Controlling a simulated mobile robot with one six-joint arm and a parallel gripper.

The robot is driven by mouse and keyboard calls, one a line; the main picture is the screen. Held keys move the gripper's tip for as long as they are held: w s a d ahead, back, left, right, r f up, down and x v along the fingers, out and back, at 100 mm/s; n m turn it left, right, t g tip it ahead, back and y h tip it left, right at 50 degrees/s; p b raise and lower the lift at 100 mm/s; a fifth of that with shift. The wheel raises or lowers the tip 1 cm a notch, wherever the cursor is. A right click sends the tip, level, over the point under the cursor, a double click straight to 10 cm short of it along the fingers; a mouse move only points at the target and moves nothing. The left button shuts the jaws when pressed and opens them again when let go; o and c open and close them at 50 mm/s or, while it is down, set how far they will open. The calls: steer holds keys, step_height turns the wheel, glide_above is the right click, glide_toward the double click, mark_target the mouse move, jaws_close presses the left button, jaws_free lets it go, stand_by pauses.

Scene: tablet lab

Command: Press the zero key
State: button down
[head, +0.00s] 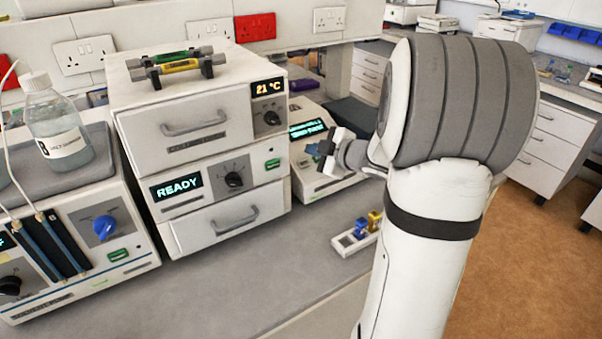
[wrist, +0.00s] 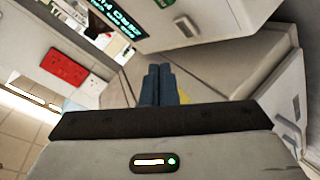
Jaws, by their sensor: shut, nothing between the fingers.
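The instrument with the lit teal display (head: 308,128) stands at the back of the bench, right of the stacked drawer unit. Its display also shows in the wrist view (wrist: 122,14), tilted and cut by the top edge. I cannot make out which part of its front is the zero key; my gripper covers some of that front. My gripper (head: 325,152) is in front of this instrument, and I cannot tell whether it touches it. In the wrist view its two blue-grey fingers (wrist: 158,70) are together with nothing between them.
The stacked drawer unit (head: 205,140) with a READY display stands to the left. A small white rack (head: 350,243) with blue and yellow-topped items sits near the bench's front edge. A bottle (head: 58,125) stands on the left device. The bench front (head: 240,290) is clear.

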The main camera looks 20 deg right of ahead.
mark_target(298, 158)
steer(key=shift+w+a+f+b, duration=0.1)
steer(key=shift+w+f+b, duration=0.3)
steer(key=shift+f, duration=0.4)
steer(key=shift+w+f+b, duration=0.3)
steer(key=shift+f+b, duration=0.1)
steer(key=shift+f, duration=0.35)
stand_by(0.8)
steer(key=shift+w+f, duration=0.25)
steer(key=shift+f, duration=0.1)
steer(key=shift+w+a+f+b, duration=0.1)
steer(key=shift+f+b, duration=0.25)
steer(key=shift+b, duration=0.1)
stand_by(0.4)
stand_by(0.4)
steer(key=shift+s+r+p, duration=0.3)
steer(key=shift+r+p, duration=0.4)
steer(key=r+p, duration=0.1)
steer(key=s+r+p, duration=0.1)
steer(key=r+p, duration=0.1)
steer(key=s+r+p, duration=0.1)
steer(key=shift+d+r, duration=0.3)
